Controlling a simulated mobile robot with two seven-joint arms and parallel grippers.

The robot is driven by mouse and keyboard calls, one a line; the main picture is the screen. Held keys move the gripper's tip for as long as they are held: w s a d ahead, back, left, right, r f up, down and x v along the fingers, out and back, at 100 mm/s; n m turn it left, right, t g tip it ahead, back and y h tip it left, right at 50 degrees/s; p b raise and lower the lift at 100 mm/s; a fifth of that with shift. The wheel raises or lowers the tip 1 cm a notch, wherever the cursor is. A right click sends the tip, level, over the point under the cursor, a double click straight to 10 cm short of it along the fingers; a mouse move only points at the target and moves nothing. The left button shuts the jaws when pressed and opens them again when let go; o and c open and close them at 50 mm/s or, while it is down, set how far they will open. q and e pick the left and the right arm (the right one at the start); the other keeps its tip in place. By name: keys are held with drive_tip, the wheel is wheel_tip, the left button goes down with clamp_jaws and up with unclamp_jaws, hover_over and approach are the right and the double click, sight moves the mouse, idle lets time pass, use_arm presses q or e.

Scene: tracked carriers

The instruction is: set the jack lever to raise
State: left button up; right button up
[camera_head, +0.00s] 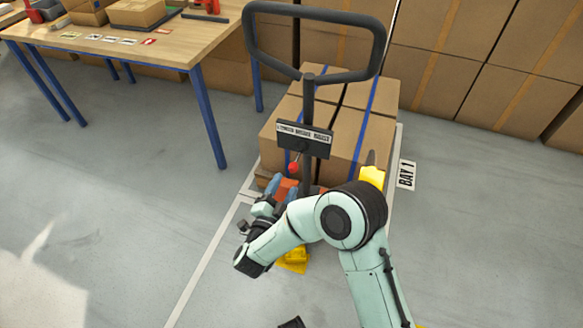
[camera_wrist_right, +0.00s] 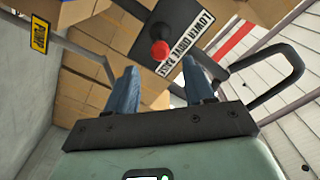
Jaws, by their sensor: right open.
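The jack's tall black handle (camera_head: 308,100) stands upright with a loop grip on top. A dark plate on it carries the white label strip (camera_head: 305,132), reading LOWER, DRIVE, RAISE. The lever's red knob (camera_head: 293,168) shows just below the plate. In the right wrist view the knob (camera_wrist_right: 159,50) is beside the label (camera_wrist_right: 188,38); I cannot tell which setting it is at. My right gripper (camera_head: 277,196) is open, its blue fingers just below the knob. In the wrist view the knob is ahead of the gap between the fingers (camera_wrist_right: 160,85), apart from them. My left gripper is not in view.
Strapped cartons (camera_head: 365,135) stand behind the handle, inside a white-lined floor bay with a BAY 1 sign (camera_head: 406,174). A wooden table (camera_head: 170,48) with blue legs is at the upper left. Large cartons (camera_head: 490,65) line the back. The floor at left and right is clear.

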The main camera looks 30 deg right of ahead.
sight(292, 171)
drive_tip(key=x, duration=0.6)
drive_tip(key=shift+w+d+b, duration=0.2)
drive_tip(key=shift+w+b, duration=0.05)
drive_tip(key=shift+b, duration=0.15)
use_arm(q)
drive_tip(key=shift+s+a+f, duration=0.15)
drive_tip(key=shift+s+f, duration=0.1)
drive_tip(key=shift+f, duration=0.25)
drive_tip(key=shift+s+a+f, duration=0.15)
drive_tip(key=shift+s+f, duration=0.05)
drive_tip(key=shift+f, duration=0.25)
use_arm(e)
drive_tip(key=shift+x, duration=0.8)
drive_tip(key=shift+c, duration=0.3)
clamp_jaws()
